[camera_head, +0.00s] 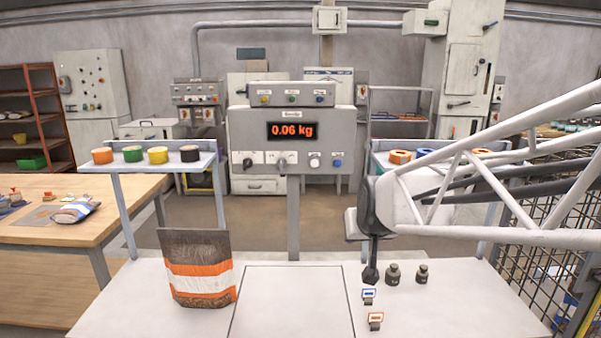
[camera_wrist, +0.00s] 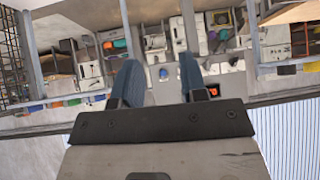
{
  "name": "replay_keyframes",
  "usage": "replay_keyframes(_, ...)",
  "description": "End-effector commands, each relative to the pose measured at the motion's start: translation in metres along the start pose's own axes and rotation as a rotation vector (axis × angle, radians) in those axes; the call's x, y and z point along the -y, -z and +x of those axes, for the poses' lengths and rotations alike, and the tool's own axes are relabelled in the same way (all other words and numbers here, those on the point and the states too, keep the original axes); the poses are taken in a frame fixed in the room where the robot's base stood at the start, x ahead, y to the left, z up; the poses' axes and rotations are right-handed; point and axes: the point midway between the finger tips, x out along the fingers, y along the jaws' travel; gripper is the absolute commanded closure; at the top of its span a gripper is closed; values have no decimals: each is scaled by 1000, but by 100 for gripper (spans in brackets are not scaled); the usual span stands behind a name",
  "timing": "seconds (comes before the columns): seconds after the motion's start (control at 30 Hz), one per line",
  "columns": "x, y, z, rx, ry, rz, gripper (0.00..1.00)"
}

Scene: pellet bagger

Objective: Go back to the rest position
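My gripper (camera_head: 371,272) hangs at the end of my arm in the head view, a dark narrow shape low over the right part of the white bench. Its fingers overlap there. In the wrist view my gripper (camera_wrist: 158,62) shows two blue-grey fingers apart, with nothing between them. A brown bag (camera_head: 200,268) with orange and white bands stands on the bench at left, well apart from my gripper. The display (camera_head: 293,130) reads 0.06 kg; its red digits also show in the wrist view, beside the right finger.
Two dark weights (camera_head: 393,274) (camera_head: 422,274) stand just right of my gripper. Two small labelled blocks, one blue (camera_head: 368,294) and one orange (camera_head: 375,319), are in front. A square bench plate (camera_head: 290,300) is bare. Raised shelves with tape rolls flank the display; a mesh fence is at right.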

Motion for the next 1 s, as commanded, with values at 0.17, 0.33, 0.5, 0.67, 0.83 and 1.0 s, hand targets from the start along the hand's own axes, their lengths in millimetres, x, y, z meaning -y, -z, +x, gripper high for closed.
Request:
replay_keyframes(0.17, -13, -58, -42, 140, -19, 15, 61)
replay_keyframes(0.33, -23, -116, -80, 277, -40, 35, 61)
replay_keyframes(0.5, -30, -170, -114, 403, -63, 56, 61)
replay_keyframes(0.67, -34, -205, -135, 485, -80, 70, 61)
replay_keyframes(0.83, -36, -220, -143, 523, -87, 77, 61)
replay_keyframes(1.0, -36, -222, -144, 527, -88, 77, 61)
